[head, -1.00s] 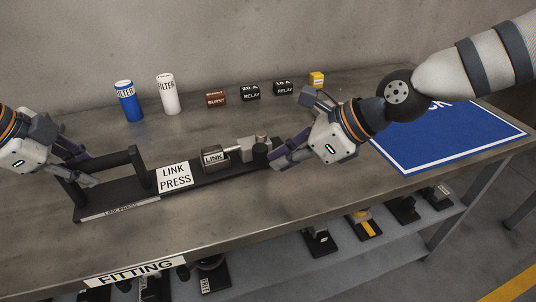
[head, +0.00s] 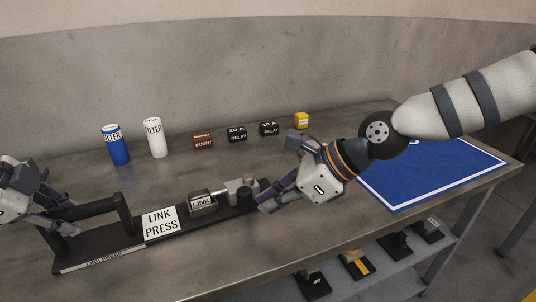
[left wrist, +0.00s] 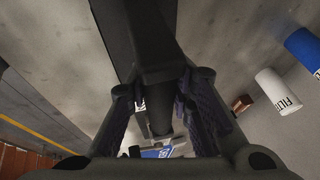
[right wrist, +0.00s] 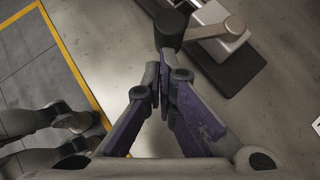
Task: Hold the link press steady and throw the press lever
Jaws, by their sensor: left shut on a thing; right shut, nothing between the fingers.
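The black link press (head: 100,255) lies along the bench with a white LINK PRESS label (head: 160,223) and a small LINK block (head: 202,203) on it. My left gripper (head: 65,218) is shut on the press's black handle bar (head: 90,211) at its left end; the bar also shows between the fingers in the left wrist view (left wrist: 155,60). The press lever (right wrist: 215,25) is grey, with a black upright knob (right wrist: 170,28). My right gripper (right wrist: 164,70) is shut and empty, its tips just beside the knob; whether they touch cannot be told.
Behind the press stand a blue filter (head: 115,145), a white filter (head: 155,138), a burnt relay (head: 204,141), two black relays (head: 237,134) and a yellow block (head: 301,120). A blue mat (head: 430,175) lies at the right. The bench front is clear.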

